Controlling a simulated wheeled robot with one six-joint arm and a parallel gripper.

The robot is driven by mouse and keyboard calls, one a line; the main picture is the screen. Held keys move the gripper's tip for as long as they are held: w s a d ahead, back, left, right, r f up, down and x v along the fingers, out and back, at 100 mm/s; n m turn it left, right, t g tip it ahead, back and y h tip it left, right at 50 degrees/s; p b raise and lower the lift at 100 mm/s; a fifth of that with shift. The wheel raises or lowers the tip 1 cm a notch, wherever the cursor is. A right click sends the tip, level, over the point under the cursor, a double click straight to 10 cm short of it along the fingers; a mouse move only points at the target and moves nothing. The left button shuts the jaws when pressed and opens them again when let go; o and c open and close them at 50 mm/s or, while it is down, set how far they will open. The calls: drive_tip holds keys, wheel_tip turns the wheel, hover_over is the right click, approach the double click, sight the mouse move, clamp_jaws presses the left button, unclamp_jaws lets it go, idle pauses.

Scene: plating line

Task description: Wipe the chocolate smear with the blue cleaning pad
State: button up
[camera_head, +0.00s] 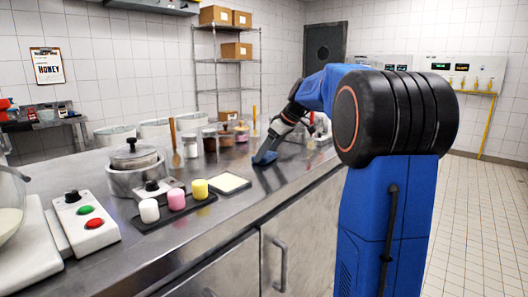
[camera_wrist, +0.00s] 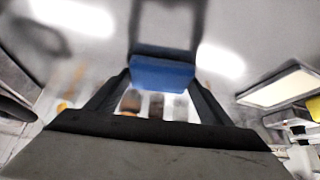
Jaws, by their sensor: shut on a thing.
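The blue cleaning pad (camera_head: 264,158) is at the steel counter's surface near its front edge, right of the white tray. My gripper (camera_head: 273,143) is shut on the pad and points down at the counter. In the wrist view the blue pad (camera_wrist: 162,73) sits between the fingers. I cannot tell whether the pad touches the counter or is just above it.
Left of the pad lie a white tray (camera_head: 228,183) and a dark tray (camera_head: 160,222) with white, pink and yellow cylinders. Jars (camera_head: 190,147) stand behind. A pot (camera_head: 133,155) and a button box (camera_head: 84,221) are further left.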

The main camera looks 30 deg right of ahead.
drive_tip(key=shift+s+d+f, duration=0.1)
drive_tip(key=shift+s+d, duration=0.2)
drive_tip(key=shift+s, duration=0.55)
drive_tip(key=shift+r, duration=3.1)
drive_tip(key=shift+r, duration=1.45)
